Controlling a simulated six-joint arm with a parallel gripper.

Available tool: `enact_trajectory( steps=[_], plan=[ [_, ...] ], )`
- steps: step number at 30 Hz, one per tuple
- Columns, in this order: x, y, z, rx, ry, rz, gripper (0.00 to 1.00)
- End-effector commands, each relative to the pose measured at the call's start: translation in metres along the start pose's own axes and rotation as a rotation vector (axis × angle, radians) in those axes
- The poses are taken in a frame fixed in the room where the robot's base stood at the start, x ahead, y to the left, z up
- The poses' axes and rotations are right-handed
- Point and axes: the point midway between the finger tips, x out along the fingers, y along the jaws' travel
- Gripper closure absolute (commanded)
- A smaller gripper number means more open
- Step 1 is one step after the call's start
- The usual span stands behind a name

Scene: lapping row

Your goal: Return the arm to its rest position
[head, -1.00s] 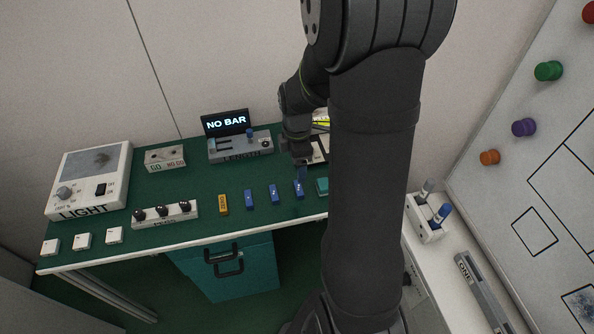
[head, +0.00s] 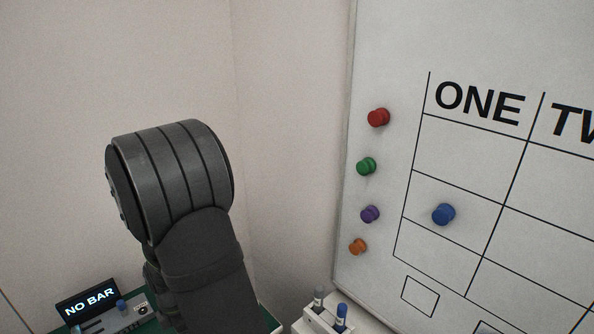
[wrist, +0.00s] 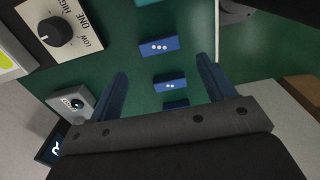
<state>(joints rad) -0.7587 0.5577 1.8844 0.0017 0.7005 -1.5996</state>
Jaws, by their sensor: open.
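In the wrist view my gripper (wrist: 163,85) is open, its two blue fingers apart with nothing held between them. It hangs over the green bench top (wrist: 120,28). Blue blocks with white dots lie below it: one (wrist: 158,46) ahead of the fingers, one (wrist: 169,82) seen between them, and one (wrist: 176,104) partly hidden by the gripper body. In the head view my arm fills the lower left, and the gripper itself is out of that view.
A dial box (wrist: 60,32) stands at the wrist view's upper left. The NO BAR display (head: 89,302) shows at the head view's lower left. A whiteboard (head: 480,50) carries coloured magnets, including a blue one (head: 443,214) in the grid. A white marker holder (head: 328,322) stands below it.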

Motion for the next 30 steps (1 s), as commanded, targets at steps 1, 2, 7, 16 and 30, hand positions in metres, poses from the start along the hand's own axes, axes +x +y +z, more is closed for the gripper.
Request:
enact_trajectory(
  steps=[1, 2, 7, 16, 30],
  plan=[
    [0.010, -0.001, 0.000, 0.000, 0.000, -0.004, 0.24],
    [0.015, -0.001, 0.000, 0.000, 0.000, -0.004, 0.24],
    [0.042, -0.001, 0.000, 0.000, 0.000, -0.004, 0.24],
    [0.057, 0.001, 0.000, 0.000, 0.000, 0.004, 0.24],
    [0.046, 0.000, 0.000, 0.000, 0.000, 0.000, 0.24]
  ],
)
